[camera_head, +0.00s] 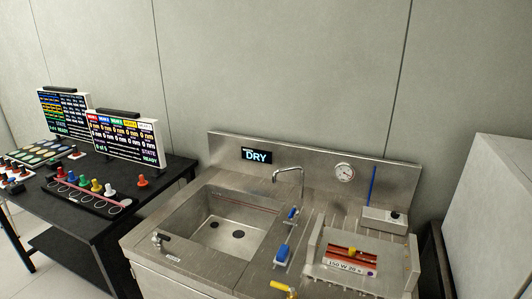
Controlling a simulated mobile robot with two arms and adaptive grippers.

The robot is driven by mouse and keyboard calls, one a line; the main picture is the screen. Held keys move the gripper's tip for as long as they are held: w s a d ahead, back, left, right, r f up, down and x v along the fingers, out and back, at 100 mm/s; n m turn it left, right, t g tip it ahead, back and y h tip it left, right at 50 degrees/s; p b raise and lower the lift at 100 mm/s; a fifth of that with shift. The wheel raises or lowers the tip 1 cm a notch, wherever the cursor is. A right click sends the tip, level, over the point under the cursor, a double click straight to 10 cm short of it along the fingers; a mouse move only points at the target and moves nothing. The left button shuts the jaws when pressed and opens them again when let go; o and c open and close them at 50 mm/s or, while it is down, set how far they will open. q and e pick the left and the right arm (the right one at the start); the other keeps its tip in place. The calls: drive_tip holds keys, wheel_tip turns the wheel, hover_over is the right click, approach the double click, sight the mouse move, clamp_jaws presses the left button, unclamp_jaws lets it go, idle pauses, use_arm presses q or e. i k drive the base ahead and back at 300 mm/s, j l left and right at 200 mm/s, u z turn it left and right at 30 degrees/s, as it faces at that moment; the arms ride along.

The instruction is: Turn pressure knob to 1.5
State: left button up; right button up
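A round dial gauge (345,172) with a white face is on the steel backsplash, right of the faucet; its reading is too small to tell. A grey box (383,220) with a small dark knob (395,215) on top stands at the right end of the sink counter. Blue handles (282,254) and a yellow handle (283,288) are on the counter right of the basin. I cannot tell which of these is the pressure knob, or its setting. Neither gripper is in view.
The steel sink basin (226,238) is empty, with a faucet (289,171) behind it and a "DRY" display (257,156) on the backsplash. A black table (130,208) with screens stands left; a white cabinet (490,230) stands right.

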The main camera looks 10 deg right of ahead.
sight(394, 214)
drive_tip(key=z, duration=1.25)
